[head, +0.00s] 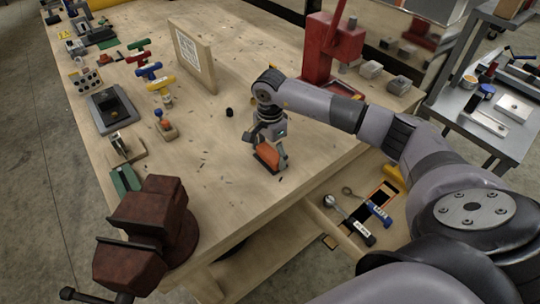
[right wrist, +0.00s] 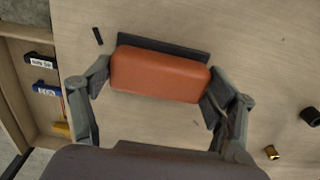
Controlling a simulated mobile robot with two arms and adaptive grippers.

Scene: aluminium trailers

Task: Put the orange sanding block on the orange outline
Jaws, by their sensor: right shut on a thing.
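The orange sanding block (head: 267,157) is between the fingers of my right gripper (head: 269,148), low over the wooden bench top near its front right part. In the right wrist view the block (right wrist: 160,73) lies across the jaws, with a finger against each short end and a dark strip along its far side. My right gripper (right wrist: 160,80) is shut on it. I cannot tell whether the block touches the bench. An orange-edged dark rectangle (head: 393,173) shows in the open drawer at the right, partly covered by tools. My left gripper is not in view.
The drawer (head: 318,213) holds blue-handled and other tools. A red-brown vise (head: 150,225) stands at the front left corner, a red press (head: 330,48) at the back. A small black cylinder (head: 229,112) stands near the gripper. The middle of the bench is mostly clear.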

